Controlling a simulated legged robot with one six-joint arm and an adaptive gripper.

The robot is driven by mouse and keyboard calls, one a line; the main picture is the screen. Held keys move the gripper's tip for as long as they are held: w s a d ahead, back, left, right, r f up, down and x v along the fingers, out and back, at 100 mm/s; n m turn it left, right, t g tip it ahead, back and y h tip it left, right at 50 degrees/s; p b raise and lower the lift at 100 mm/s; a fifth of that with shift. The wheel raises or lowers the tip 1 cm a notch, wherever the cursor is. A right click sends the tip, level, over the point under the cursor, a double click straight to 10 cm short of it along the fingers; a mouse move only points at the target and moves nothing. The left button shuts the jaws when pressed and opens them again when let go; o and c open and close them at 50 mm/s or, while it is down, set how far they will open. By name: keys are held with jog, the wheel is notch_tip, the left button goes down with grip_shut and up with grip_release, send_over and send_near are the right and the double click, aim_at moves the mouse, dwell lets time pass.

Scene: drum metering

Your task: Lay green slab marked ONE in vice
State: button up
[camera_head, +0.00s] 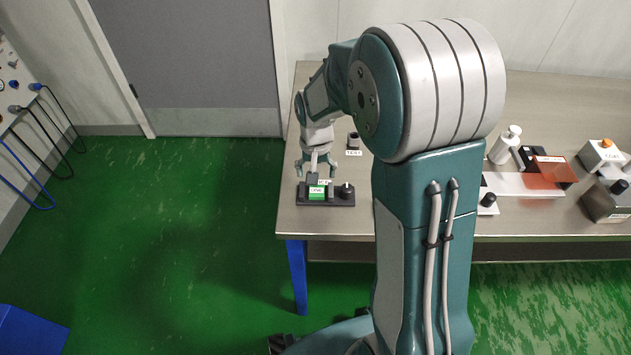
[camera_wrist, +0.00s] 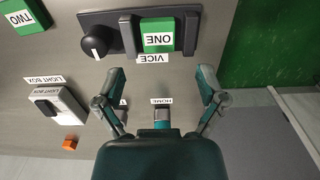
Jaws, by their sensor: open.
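The green slab marked ONE (camera_wrist: 158,36) lies in the vice (camera_wrist: 128,36), between its two dark jaws. The slab (camera_head: 317,192) also shows in the head view, near the table's left front edge. The vice (camera_head: 341,199) has a black knob (camera_wrist: 93,46) with a white mark. I cannot tell whether the jaws touch the slab. My gripper (camera_wrist: 163,88) is open and empty, with its fingers apart and clear of the slab. In the head view my gripper (camera_head: 316,172) hangs just behind and above the vice.
A second green slab marked TWO (camera_wrist: 22,17) lies beyond the knob. A HOME label (camera_wrist: 161,101) lies on the table. The table's edge borders the green floor (camera_wrist: 262,45).

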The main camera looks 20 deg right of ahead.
aim_at(316, 190)
jog(key=s+r+n+t, duration=0.1)
jog(key=s+r, duration=0.4)
jog(key=r, duration=0.4)
jog(key=s+r+n+t, duration=0.1)
jog(key=s+r+t, duration=0.1)
jog(key=s+r, duration=0.45)
jog(key=s+r+n+t, duration=0.1)
jog(key=s+r+t, duration=0.1)
jog(key=s, duration=0.7)
jog(key=shift+s+r+n+t, duration=0.2)
jog(key=shift+r+n+t, duration=0.1)
jog(key=shift+r, duration=0.45)
jog(key=shift+w, duration=0.1)
